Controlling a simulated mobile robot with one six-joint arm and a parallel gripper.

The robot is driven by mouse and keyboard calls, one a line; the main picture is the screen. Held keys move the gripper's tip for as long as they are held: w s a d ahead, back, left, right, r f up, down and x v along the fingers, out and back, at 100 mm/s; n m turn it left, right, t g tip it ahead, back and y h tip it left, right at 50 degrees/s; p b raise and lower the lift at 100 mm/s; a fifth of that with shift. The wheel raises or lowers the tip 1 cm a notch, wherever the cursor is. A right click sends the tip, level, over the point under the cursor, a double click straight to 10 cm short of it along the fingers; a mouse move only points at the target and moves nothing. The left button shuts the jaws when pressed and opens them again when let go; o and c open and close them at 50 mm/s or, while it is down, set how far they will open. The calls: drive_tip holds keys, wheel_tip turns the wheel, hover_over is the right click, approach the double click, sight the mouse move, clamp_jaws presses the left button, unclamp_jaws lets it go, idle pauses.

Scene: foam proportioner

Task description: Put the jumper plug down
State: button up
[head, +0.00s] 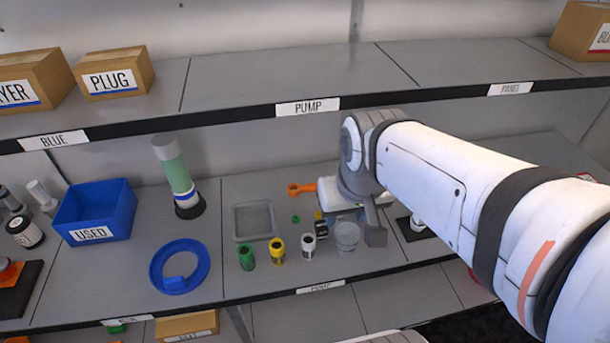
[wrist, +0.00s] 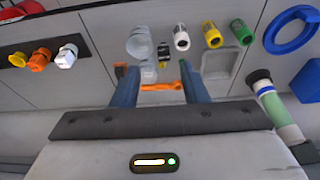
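My gripper (head: 350,222) hangs low over the middle of the lower shelf, behind a clear cup (head: 347,236). In the wrist view its two blue-grey fingers (wrist: 160,72) stand wide apart, and I see nothing clamped between them. A small black piece with yellow (wrist: 163,50) shows beyond the fingertips, next to the cup (wrist: 140,42). It may be the jumper plug, but I cannot tell for sure. An orange tool-like piece (wrist: 160,87) shows in the gap between the fingers; in the head view it lies left of the gripper (head: 300,188).
Green (head: 246,256), yellow (head: 277,250) and white (head: 308,245) bottles stand near the front edge. A shallow grey tray (head: 236,225), a blue ring (head: 158,275) and a blue USED bin (head: 68,220) are to the left. The upper shelf (head: 270,70) overhangs behind.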

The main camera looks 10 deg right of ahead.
drive_tip(key=w+f+g+b, duration=0.2)
drive_tip(key=w+f, duration=0.5)
drive_tip(key=w, duration=0.1)
drive_tip(key=g+b, duration=0.1)
hover_over(322, 224)
drive_tip(key=f, duration=0.7)
drive_tip(key=shift+s+a+f, duration=0.1)
drive_tip(key=shift+s+a, duration=0.15)
drive_tip(key=shift+s, duration=0.15)
drive_tip(key=f, duration=0.7)
drive_tip(key=shift+w+d+f+p, duration=0.2)
drive_tip(key=shift+w+p, duration=0.1)
drive_tip(key=shift+p, duration=0.1)
drive_tip(key=c, duration=0.8)
drive_tip(key=shift+c, duration=0.2)
drive_tip(key=shift+r, duration=0.2)
